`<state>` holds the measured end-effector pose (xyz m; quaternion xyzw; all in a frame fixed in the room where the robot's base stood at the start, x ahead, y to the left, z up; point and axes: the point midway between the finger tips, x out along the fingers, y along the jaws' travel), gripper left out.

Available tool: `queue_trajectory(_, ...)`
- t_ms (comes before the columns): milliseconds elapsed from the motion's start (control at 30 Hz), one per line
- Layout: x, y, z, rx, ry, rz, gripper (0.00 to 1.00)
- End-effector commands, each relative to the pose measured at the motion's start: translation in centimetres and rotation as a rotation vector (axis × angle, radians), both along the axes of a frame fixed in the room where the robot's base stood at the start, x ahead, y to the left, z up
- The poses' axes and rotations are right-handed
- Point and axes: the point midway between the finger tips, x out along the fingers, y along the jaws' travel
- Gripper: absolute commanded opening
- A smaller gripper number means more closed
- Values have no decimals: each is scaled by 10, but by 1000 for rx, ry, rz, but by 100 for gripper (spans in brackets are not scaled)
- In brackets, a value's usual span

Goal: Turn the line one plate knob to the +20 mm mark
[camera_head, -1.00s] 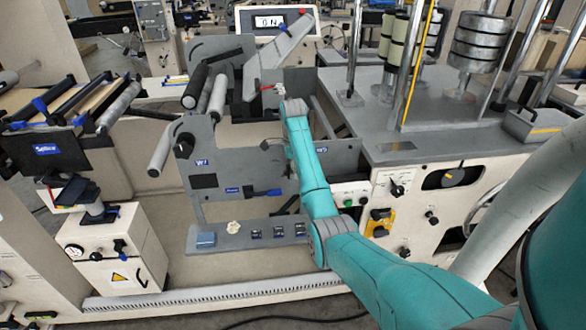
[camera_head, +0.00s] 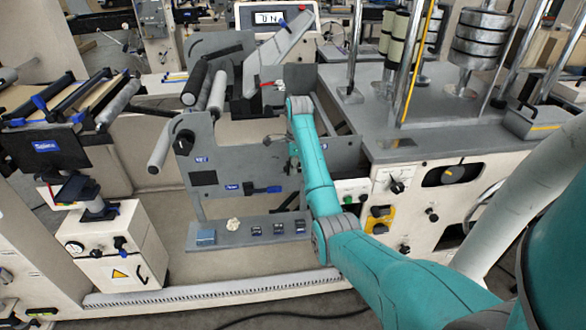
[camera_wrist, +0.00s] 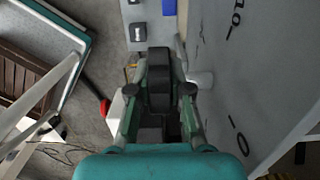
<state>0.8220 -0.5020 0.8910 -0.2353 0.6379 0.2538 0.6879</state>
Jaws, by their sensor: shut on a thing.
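In the wrist view my gripper (camera_wrist: 160,92) is shut on a black knob (camera_wrist: 159,66), with one finger on each side of it. The knob stands out from a grey plate (camera_wrist: 215,75) on the right, which carries black scale ticks and numerals, one of them a "0". The other numeral is cut off, and I cannot read the knob's setting. In the head view the grey plate (camera_head: 225,160) stands upright left of my arm. My gripper and the held knob are hidden or too small there.
Machine cabinets flank both sides.

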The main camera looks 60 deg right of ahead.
Motion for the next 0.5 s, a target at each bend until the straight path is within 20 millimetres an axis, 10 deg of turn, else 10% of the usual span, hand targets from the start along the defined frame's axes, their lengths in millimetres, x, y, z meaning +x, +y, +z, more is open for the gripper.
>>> queue_trajectory(500, -2, -3, 2, 279, -332, -4, 0)
